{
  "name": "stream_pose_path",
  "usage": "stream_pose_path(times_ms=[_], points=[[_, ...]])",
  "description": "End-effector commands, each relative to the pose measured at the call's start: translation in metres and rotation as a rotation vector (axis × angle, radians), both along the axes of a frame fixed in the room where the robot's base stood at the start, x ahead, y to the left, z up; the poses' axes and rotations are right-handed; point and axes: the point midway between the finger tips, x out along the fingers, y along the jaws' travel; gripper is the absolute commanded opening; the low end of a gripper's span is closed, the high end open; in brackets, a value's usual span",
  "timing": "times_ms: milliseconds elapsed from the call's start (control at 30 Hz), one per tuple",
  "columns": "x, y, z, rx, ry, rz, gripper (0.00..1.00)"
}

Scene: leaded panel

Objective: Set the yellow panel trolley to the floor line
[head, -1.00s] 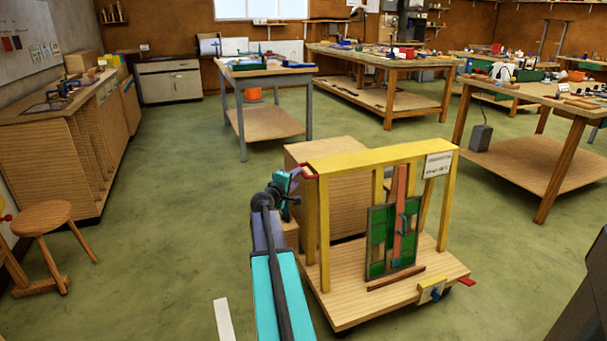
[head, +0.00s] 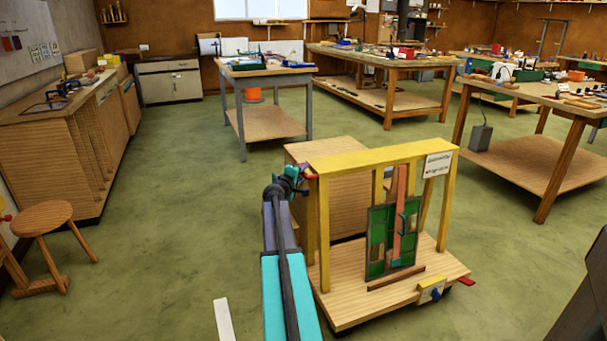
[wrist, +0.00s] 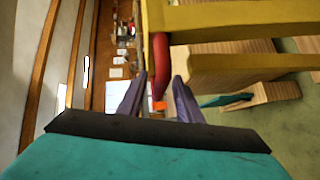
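The yellow panel trolley (head: 385,157) stands on the floor right of centre in the head view, with a wooden deck and a green leaded panel (head: 381,240) upright on it. A red handle (wrist: 160,62) sticks out from its yellow frame at the upper left corner; it also shows in the head view (head: 309,173). My gripper (wrist: 159,78) is open at this handle, with its purple fingers apart and the handle in line with the gap. I cannot tell whether they touch. A white strip (head: 223,320) lies on the floor left of the trolley.
A wooden box (head: 335,190) stands close behind the trolley. Workbenches stand at the back (head: 265,72) and right (head: 540,95). A stool (head: 43,217) and cabinet (head: 60,145) are at the left. The green floor left of the trolley is mostly clear.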

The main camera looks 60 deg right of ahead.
Motion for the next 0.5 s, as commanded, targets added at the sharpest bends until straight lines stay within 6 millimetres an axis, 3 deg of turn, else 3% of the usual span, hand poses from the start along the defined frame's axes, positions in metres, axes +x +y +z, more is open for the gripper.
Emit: stream_pose_path(times_ms=[167, 367, 500], points=[[-0.0001, 0.0001, -0.0001, 0.0, 0.0, 0.0, 0.32], [-0.0002, 0.0002, 0.0, 0.0, 0.0, 0.0, 0.02], [-0.0002, 0.0002, 0.0, 0.0, 0.0, 0.0, 0.0]])
